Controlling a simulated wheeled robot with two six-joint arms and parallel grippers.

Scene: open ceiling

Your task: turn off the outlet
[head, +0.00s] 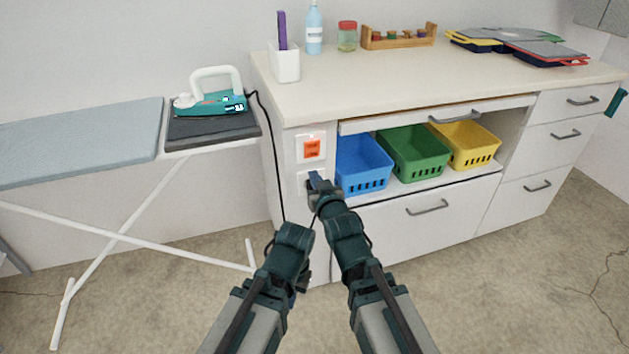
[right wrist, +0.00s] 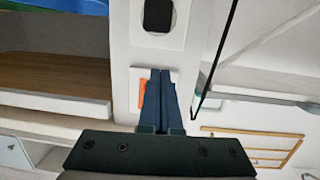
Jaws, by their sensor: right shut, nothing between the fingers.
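An orange outlet switch (head: 312,149) sits on a white plate on the narrow side panel of the white counter. In the right wrist view the orange switch (right wrist: 142,94) shows beside my fingers, partly hidden by them. A black plug or socket (right wrist: 158,14) is on a second plate, which my right gripper mostly covers in the head view. My right gripper (head: 316,182) is shut and empty, just below the switch in the head view. I cannot tell whether the fingertips touch the plate. My left arm is folded low beside the right one, and its fingers do not show.
An iron (head: 212,102) stands on the ironing board (head: 80,140) at left; its black cord (head: 270,125) runs down beside the cabinet. Blue (head: 362,165), green (head: 414,153) and yellow (head: 466,145) baskets stand right of the switch panel. The floor in front is clear.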

